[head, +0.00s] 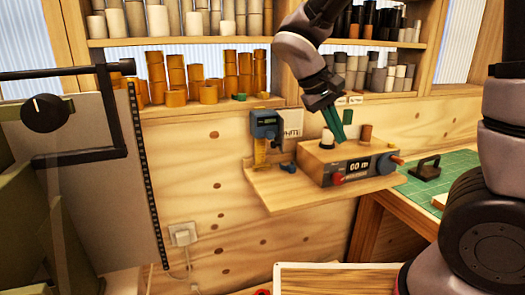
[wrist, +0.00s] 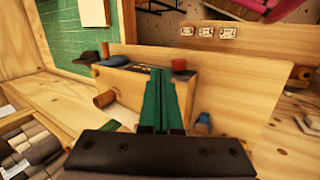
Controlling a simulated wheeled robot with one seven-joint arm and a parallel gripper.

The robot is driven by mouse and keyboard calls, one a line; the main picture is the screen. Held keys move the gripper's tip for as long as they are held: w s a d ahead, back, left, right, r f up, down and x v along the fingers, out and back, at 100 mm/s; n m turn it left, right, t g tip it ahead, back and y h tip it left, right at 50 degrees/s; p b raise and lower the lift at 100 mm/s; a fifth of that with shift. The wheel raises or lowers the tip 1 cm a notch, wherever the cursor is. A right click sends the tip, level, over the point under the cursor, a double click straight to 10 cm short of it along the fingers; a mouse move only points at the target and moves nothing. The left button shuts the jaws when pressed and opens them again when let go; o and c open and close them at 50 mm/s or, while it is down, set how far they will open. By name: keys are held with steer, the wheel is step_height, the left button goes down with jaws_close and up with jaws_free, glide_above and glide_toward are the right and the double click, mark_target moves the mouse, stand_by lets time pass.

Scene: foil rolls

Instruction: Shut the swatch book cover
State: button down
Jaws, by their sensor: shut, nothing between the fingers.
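I cannot pick out the swatch book or its cover for certain in either view. A pale flat item (head: 440,200) lies on the green mat at the right, partly hidden by my arm; I cannot tell what it is. A pale item (wrist: 95,12) also shows on the mat in the wrist view. My gripper (head: 340,138), with green fingers, is shut and empty. It is over the small wall shelf, close to the boxy device with a display (head: 355,163). In the wrist view the fingers (wrist: 161,75) lie together in front of that device.
The wooden wall shelf (head: 285,198) carries the device and a blue-grey tool (head: 265,130). Shelves of rolls (head: 205,90) line the wall above. The green mat (head: 462,168) holds a dark handled object (head: 425,168). A large panel (head: 105,170) stands at the left.

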steer(key=s+a+f+n+t+h, duration=0.1)
steer(key=a+f+n+t, duration=0.3)
steer(key=a, duration=0.5)
steer(key=s+a+f+n+t+h, duration=0.1)
steer(key=s+a+n+t, duration=0.1)
steer(key=a+t, duration=0.55)
steer(key=s+a+f+n+t+h, duration=0.1)
steer(key=a+f+n+t, duration=0.25)
steer(key=a, duration=0.65)
steer(key=s+d+x, duration=0.1)
steer(key=d+x, duration=0.1)
steer(key=x, duration=1)
steer(key=shift+d+r, duration=0.25)
steer(key=shift+r, duration=0.05)
steer(key=shift+d+y, duration=0.1)
steer(key=shift+y, duration=0.2)
